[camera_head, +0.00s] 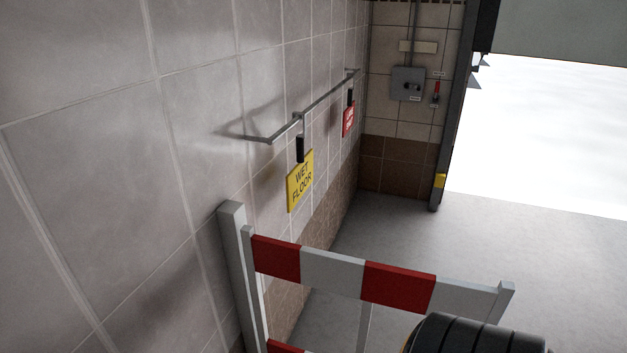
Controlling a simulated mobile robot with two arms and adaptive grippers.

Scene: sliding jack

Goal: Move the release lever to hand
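A small lever with a red handle (437,88) is on the tiled end wall, just right of a grey control box (407,84) with a dark knob. It looks roughly upright, with the red part at the top and a dark part below. Small pale labels sit above and below it, too small to read. Neither of my grippers is in view, and nothing touches the lever.
A red-and-white barrier (332,272) stands in front. A wall rail (325,100) holds a yellow "WET FLOOR" sign (300,182) and a red sign (348,119). A bright doorway opens right. Grey floor (500,235) beyond the barrier is clear.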

